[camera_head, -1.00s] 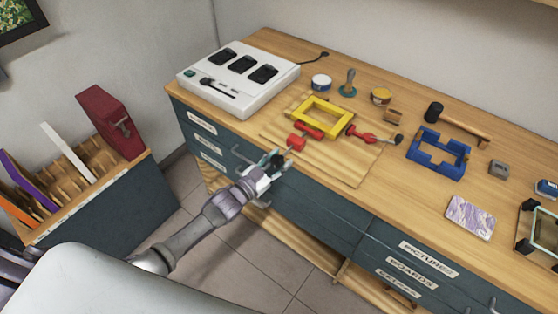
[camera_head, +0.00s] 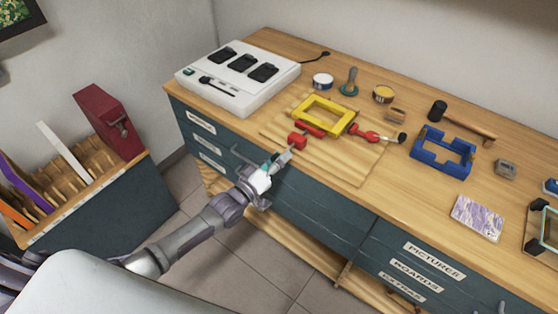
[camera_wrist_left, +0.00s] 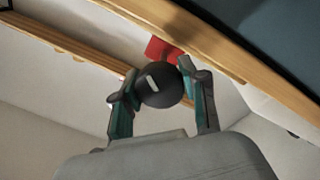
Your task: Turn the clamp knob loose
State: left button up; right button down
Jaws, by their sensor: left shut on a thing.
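A red clamp (camera_head: 297,141) sits at the front edge of the workbench, by the yellow frame (camera_head: 345,117). Its red body also shows in the left wrist view (camera_wrist_left: 160,47). My left gripper (camera_head: 277,163) is at the bench's front edge, just below this clamp. In the left wrist view, its two fingers (camera_wrist_left: 163,98) are shut on a round black knob (camera_wrist_left: 160,87) with a white mark. In the head view the gripper mostly hides the knob. A second red clamp (camera_head: 367,132) with a dark knob (camera_head: 402,138) lies right of the yellow frame. My right gripper is not in view.
A white charger unit (camera_head: 237,78) stands at the bench's back left. Drawers with handles run below the front edge. A rack (camera_head: 90,190) with upright boards stands at left.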

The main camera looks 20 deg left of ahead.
pick_arm(q)
jog(key=n, duration=0.1)
jog(key=n+b, duration=0.1)
jog(key=n, duration=0.2)
jog(key=shift+f, duration=0.25)
jog(key=n+y+b, duration=0.1)
jog(key=n+b, duration=0.1)
jog(key=n, duration=0.1)
jog(key=shift+n, duration=0.4)
jog(key=n+b, duration=0.1)
jog(key=n, duration=0.3)
jog(key=n+y+b, duration=0.1)
jog(key=n, duration=0.3)
jog(key=shift+t+b, duration=0.3)
jog(key=shift+b, duration=0.05)
jog(key=n, duration=0.2)
jog(key=shift+n, duration=0.4)
jog(key=n, duration=0.3)
jog(key=shift+r+n+y, duration=0.1)
jog(key=shift+n+y, duration=0.2)
jog(key=shift+n, duration=0.9)
jog(key=shift+n+p, duration=0.35)
jog(key=shift+n, duration=1.05)
